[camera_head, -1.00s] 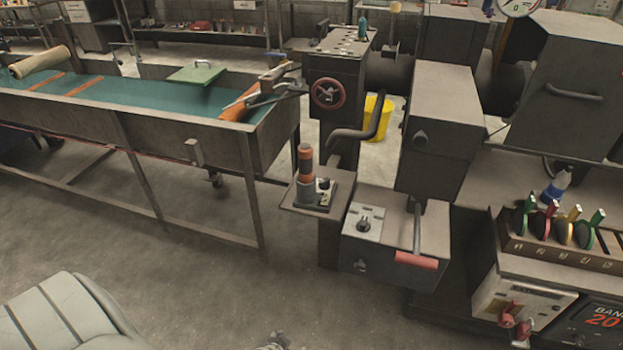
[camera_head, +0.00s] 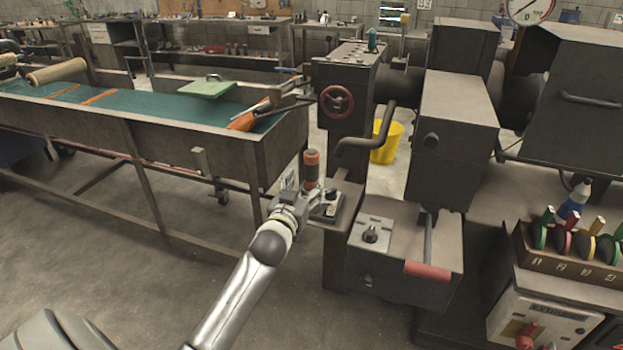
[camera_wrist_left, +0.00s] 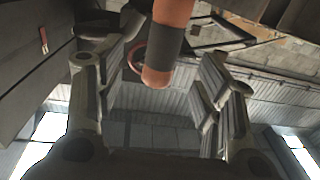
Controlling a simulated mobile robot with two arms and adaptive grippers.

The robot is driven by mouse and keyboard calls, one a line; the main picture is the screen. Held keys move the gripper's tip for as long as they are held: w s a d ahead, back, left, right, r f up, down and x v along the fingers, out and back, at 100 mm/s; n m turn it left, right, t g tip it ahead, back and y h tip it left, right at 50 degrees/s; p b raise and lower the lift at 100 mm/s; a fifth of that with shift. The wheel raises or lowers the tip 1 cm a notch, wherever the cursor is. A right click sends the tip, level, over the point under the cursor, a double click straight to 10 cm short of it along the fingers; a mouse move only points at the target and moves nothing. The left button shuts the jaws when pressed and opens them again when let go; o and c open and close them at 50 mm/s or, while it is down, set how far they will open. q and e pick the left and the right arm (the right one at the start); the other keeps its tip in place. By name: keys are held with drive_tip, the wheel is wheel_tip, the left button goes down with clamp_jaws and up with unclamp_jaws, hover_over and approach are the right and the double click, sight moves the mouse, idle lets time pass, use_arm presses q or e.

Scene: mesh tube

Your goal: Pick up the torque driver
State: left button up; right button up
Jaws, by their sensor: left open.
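The torque driver (camera_head: 312,166), an orange cylinder with a dark band, stands upright on the small side shelf of the dark machine in the head view. My left gripper (camera_head: 303,188) is at the driver, its open fingers around the lower part. Its arm partly hides the driver's base and holder. In the left wrist view the driver (camera_wrist_left: 166,45) shows between the two spread fingers, with a gap visible on each side, so it is not gripped. My right gripper is not in view.
The small shelf (camera_head: 346,191) also carries a little box with a knob. A control box with a red handle (camera_head: 427,270) is to the right. The metal trough table (camera_head: 200,150) stands to the left. A crank handle (camera_head: 378,140) hangs above the shelf.

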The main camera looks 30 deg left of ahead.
sight(309, 172)
use_arm(q)
drive_tip(key=shift+x, duration=1.2)
drive_tip(key=shift+w+a+r, duration=0.15)
drive_tip(key=shift+w, duration=0.25)
drive_tip(key=shift+p+x, duration=0.55)
drive_tip(key=shift+x, duration=1.65)
drive_tip(key=shift+a, duration=0.15)
